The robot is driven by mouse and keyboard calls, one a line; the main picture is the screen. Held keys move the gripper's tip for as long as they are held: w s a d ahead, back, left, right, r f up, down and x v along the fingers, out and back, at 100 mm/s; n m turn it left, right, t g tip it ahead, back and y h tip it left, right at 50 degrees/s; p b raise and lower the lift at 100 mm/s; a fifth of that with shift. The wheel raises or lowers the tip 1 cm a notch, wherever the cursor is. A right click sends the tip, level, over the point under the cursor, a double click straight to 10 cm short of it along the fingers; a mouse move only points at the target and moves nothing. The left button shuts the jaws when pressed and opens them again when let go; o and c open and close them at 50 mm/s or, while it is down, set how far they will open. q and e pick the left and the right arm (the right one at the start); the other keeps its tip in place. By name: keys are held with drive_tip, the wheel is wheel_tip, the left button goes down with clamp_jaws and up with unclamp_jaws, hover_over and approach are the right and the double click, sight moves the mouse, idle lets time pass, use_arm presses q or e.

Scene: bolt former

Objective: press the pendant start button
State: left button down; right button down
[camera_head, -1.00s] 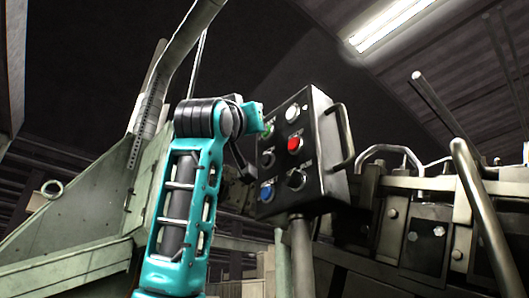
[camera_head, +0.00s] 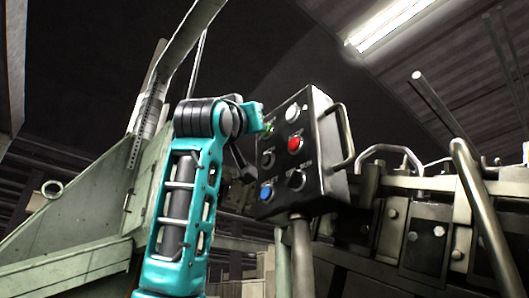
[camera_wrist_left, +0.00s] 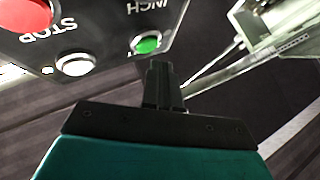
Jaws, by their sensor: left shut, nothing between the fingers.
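The pendant (camera_head: 328,150) is a dark box on a post, with several buttons on its face. Its green button (camera_head: 269,128) is at the upper left, beside a white and a red button. The green button also shows in the left wrist view (camera_wrist_left: 146,43); I cannot read a start label. My left gripper (camera_head: 263,126) is at the pendant's upper left, close to the green button. In the left wrist view its dark fingers (camera_wrist_left: 162,70) are shut and empty, just beside the green button in the picture. I cannot tell whether they touch it. My right gripper is not in view.
A red stop button (camera_head: 294,144), a white button (camera_head: 292,112) and a blue button (camera_head: 265,192) share the pendant face. A handle (camera_head: 346,138) sticks out on its right. Machine rails and bars stand to the right, and a pale green machine panel (camera_head: 85,215) to the left.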

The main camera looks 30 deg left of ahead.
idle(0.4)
use_arm(q)
drive_tip(key=shift+w+d, duration=0.2)
drive_tip(key=shift+w, duration=0.25)
